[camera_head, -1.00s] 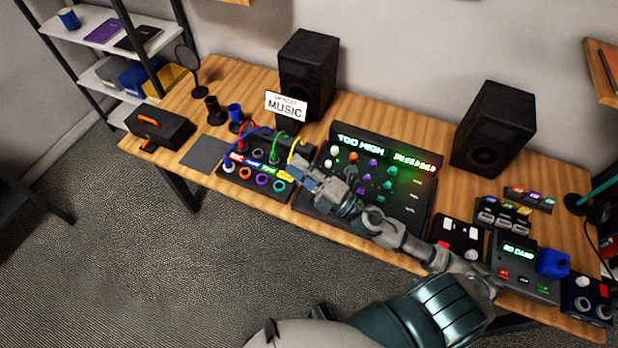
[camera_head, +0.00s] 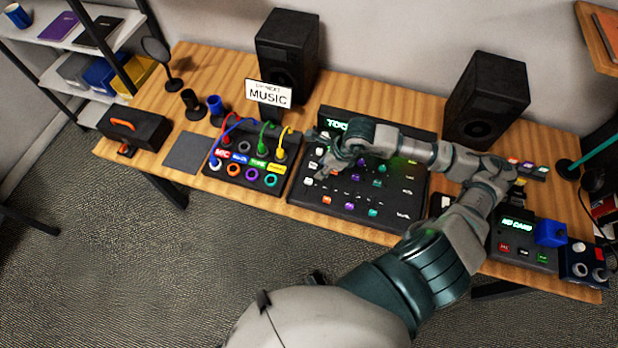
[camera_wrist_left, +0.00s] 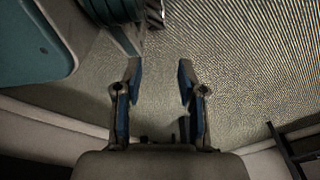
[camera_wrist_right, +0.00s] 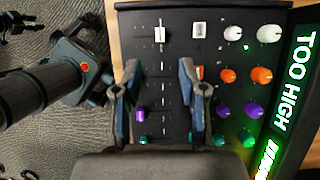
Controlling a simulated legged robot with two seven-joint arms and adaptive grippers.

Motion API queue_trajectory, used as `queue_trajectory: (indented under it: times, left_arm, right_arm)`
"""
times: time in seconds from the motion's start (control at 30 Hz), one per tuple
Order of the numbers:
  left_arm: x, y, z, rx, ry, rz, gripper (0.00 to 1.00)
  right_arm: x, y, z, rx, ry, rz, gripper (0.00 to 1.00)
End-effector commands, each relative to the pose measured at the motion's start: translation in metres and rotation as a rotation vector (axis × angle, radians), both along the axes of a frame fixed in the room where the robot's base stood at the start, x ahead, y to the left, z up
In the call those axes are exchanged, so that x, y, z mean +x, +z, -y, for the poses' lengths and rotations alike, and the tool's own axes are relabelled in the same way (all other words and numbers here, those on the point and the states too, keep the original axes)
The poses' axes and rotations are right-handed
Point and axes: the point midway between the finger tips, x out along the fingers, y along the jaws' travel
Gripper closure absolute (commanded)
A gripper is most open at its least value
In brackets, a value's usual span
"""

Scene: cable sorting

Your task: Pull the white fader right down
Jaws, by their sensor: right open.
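The white fader (camera_wrist_right: 160,34) sits on the mixer panel (camera_head: 282,205), at the near left of its controls; in the head view it is a small white cap (camera_head: 308,180). My right gripper (camera_wrist_right: 157,72) is open and empty over the panel. In the right wrist view the fader shows beyond its fingertips, between the lines of the two fingers, with no visible contact. The gripper also shows in the head view (camera_head: 325,165). My left gripper (camera_wrist_left: 159,72) is open and empty over the carpet. The panel's display reads TOO HIGH (camera_wrist_right: 292,85); my right arm partly covers it in the head view.
Large white knobs (camera_wrist_right: 268,33) and coloured knobs lie beside the fader. A purple cap (camera_wrist_right: 140,113) and a teal cap are in the same row. A cable patch box (camera_head: 240,172) stands left of the panel. Two black speakers (camera_head: 485,100) stand behind.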

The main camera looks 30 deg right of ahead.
Motion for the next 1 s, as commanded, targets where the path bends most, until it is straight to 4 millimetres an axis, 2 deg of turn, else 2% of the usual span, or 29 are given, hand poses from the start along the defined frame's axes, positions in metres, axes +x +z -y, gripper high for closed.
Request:
queue_trajectory:
  times: [0.2,0.43,0.6,0.9,0.93,1.0]
  left_arm:
    - [0.007,0.004,0.001,-0.001,0.001,0.007,0.6]
    - [0.015,0.009,0.002,-0.002,0.003,0.013,0.6]
    - [0.015,0.012,0.002,-0.002,0.005,0.011,0.6]
    - [0.011,0.012,0.002,-0.002,0.006,0.006,0.6]
    - [0.011,0.012,0.002,-0.002,0.006,0.006,0.6]
    - [0.011,0.012,0.002,-0.002,0.006,0.007,0.6]
  right_arm:
    - [0.015,-0.05,-0.014,0.005,-0.001,-0.002,0.58]
    - [0.027,-0.087,-0.026,0.003,0.0,0.0,0.58]
    - [0.031,-0.1,-0.029,0.001,0.0,0.001,0.58]
    - [0.032,-0.102,-0.028,0.002,-0.001,0.001,0.58]
    - [0.032,-0.102,-0.028,0.002,-0.001,0.001,0.63]
    - [0.032,-0.102,-0.028,0.003,0.0,0.0,0.81]
